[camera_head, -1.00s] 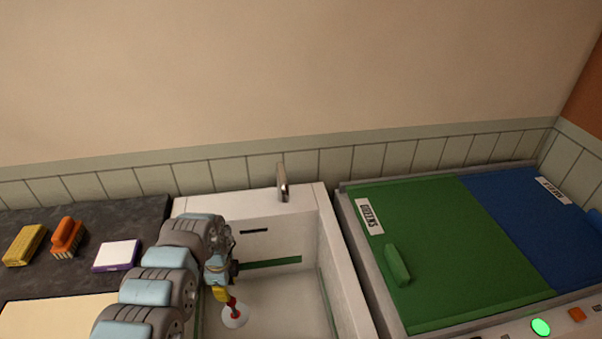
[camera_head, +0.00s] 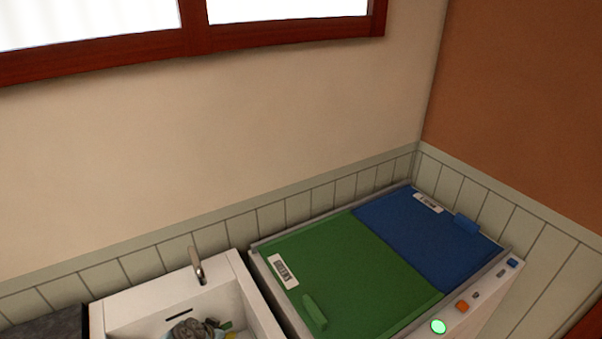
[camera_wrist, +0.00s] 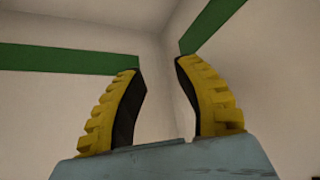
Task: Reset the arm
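My gripper (camera_wrist: 158,68) shows in the wrist view with its two yellow, black-padded fingers apart and nothing between them. Behind the fingers are pale inner walls with a green stripe (camera_wrist: 65,58). The fingertips cannot be made out there.
A metal faucet (camera_head: 197,265) stands at the sink's back rim. To the right is a unit with a green lid (camera_head: 350,275) and a blue lid (camera_head: 425,240), with lit buttons (camera_head: 438,326) on its front. A dark counter (camera_head: 45,328) lies at left. A window (camera_head: 285,12) is above.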

